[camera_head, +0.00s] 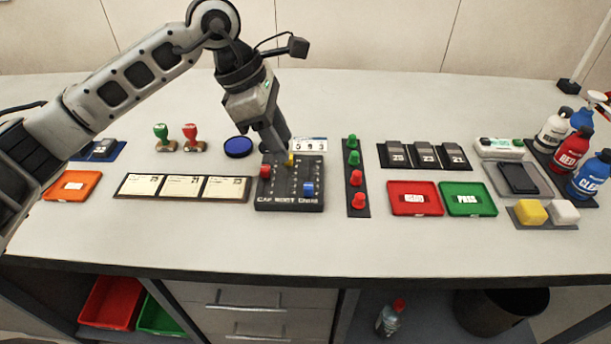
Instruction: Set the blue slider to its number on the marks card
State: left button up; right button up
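The blue slider (308,189) sits near the front right of a dark slider board (288,206). A red slider (265,171) stands at the board's left, and a yellow slider (291,159) is near its back. A small white marks card (310,145) stands behind the board; its figures are too small to read surely. My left gripper (279,147) points down at the back of the board, close to the yellow slider and behind and left of the blue one. Its fingertips overlap in this view, so its opening is unclear. My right gripper is out of view.
A strip with green and red pegs (357,210) stands right of the board. A holder with several cards (184,198) lies to its left, and a blue round pad (238,147) behind left. The table in front of the board is clear.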

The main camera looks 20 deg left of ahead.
aim_at(308, 185)
pick_arm(q)
jog(key=p+x, duration=0.1)
jog(key=x, duration=0.9)
jog(key=shift+w+d+f, duration=0.1)
jog(key=shift+d+f, duration=0.05)
jog(key=shift+f, duration=0.1)
grip_shut()
